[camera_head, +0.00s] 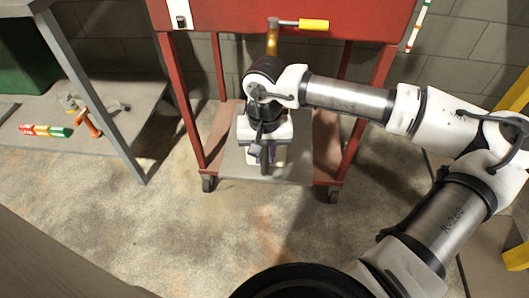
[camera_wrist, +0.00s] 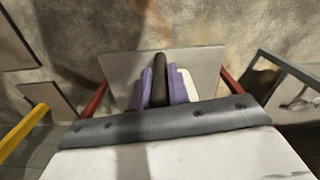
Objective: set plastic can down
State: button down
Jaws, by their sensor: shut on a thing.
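My gripper (camera_head: 264,157) points down over the lower shelf of the red cart, between the cart's legs. In the wrist view its purple-edged fingers (camera_wrist: 160,92) are shut with a dark upright piece between them. A white piece, which looks like part of the plastic can (camera_wrist: 190,86), shows beside the right finger. The gripper hides most of the can, and a small pale part shows in the head view (camera_head: 280,157). Under it is the cart's grey lower plate (camera_head: 295,172). I cannot tell whether the can touches the plate.
The red cart (camera_head: 350,20) has a top above the gripper, and its legs stand close on both sides. The concrete floor (camera_head: 190,235) in front is clear.

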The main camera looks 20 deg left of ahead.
jog(key=shift+f, duration=0.15)
jog(key=c, duration=1.3)
grip_release()
